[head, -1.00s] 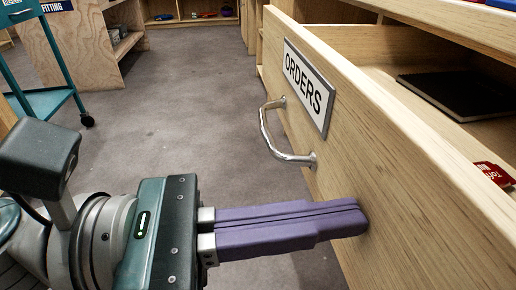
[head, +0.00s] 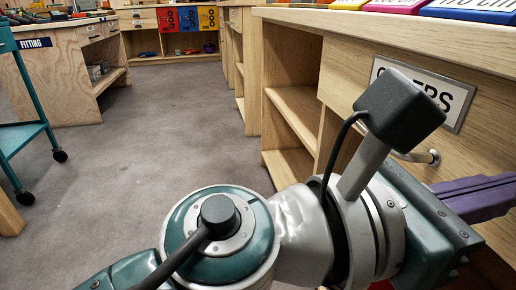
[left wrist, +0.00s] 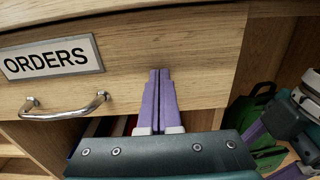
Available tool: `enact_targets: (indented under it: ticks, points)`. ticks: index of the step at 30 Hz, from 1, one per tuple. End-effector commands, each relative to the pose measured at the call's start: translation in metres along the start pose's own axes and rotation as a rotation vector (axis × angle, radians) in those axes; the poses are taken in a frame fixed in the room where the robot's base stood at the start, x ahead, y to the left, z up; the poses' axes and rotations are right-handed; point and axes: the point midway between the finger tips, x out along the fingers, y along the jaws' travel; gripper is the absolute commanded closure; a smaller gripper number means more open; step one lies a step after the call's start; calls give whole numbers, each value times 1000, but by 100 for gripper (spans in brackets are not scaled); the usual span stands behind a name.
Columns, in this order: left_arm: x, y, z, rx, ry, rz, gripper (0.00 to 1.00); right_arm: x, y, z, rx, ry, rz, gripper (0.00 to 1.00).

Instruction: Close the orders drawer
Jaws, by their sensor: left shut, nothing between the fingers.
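The orders drawer (head: 345,75) is a pale wooden front with a white ORDERS label and a metal bar handle (left wrist: 65,108). Its front sits under the counter top, with no interior showing and no clear gap. The label (left wrist: 52,58) is plain in the left wrist view and partly covered by my arm in the head view. My left gripper (left wrist: 160,72) is shut and empty, its purple fingertips at the drawer front, right of the handle. My right gripper (left wrist: 264,152) shows at the right edge of the left wrist view, its purple fingers apart.
Open shelves (head: 292,105) stand left of the drawer. A green bag-like thing (left wrist: 252,105) lies near my right gripper. A teal trolley (head: 30,130) and a fitting bench (head: 75,75) stand at left. The grey floor between is clear.

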Motion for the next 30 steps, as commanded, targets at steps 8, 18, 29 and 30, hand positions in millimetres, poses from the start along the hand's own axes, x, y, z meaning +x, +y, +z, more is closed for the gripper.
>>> enact_targets:
  ticks: [8,18,29,30]
  points:
    - [11,0,0,0,1,-1,100,3,-1,1,4,0,-3,29]
    - [11,-1,-2,-1,4,-1,100,3,-2,1,6,1,-4,29]
    - [6,7,-4,1,7,1,100,6,-2,2,6,1,-4,29]
    - [3,11,-4,2,6,2,100,8,-1,2,6,1,-3,29]
